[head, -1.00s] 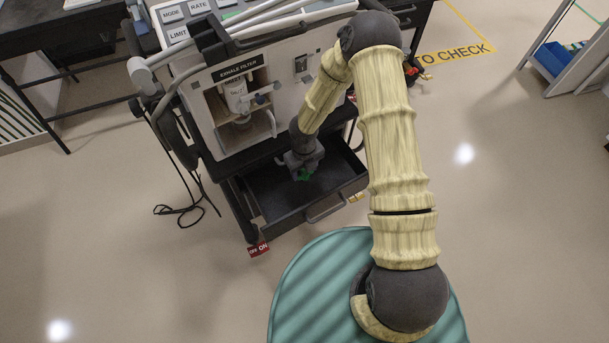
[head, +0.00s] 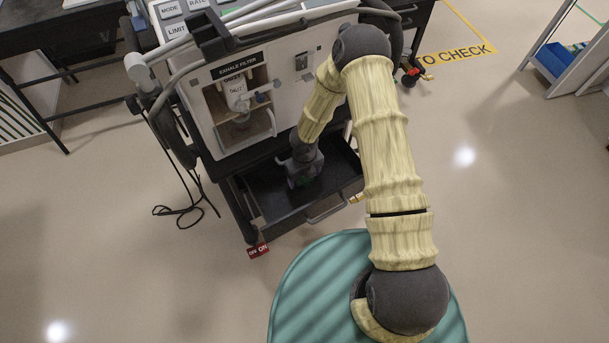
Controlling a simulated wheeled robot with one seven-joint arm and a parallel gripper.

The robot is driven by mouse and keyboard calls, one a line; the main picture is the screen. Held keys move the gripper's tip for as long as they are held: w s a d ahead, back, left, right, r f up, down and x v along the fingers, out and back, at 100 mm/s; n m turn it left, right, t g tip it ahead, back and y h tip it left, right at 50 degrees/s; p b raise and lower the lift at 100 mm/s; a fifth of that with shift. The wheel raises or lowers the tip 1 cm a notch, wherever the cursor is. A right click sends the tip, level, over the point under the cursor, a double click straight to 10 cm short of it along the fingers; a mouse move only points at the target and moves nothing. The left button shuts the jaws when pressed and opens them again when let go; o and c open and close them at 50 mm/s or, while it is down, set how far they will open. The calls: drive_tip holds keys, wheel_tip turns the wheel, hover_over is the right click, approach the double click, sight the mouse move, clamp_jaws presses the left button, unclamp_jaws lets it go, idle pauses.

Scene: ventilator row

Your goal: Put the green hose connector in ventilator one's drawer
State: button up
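The ventilator's drawer (head: 275,211) is pulled open below the exhale filter bay, with its dark inside in view. My gripper (head: 304,182) is down in the open drawer, near its middle. A small bit of the green hose connector (head: 303,183) shows at the fingertips, mostly hidden by my gripper. I cannot tell whether the fingers are closed on it or whether it touches the drawer floor. The ventilator (head: 240,70) stands upright on its cart behind the drawer.
Black cables (head: 185,210) hang at the cart's left and lie on the floor. A shelf with a blue bin (head: 553,57) stands at far right. The floor to the right is clear.

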sight(304, 178)
wheel_tip(304, 178, up, 12)
drive_tip(key=p, duration=0.4)
drive_tip(key=shift+r, duration=0.15)
idle(0.6)
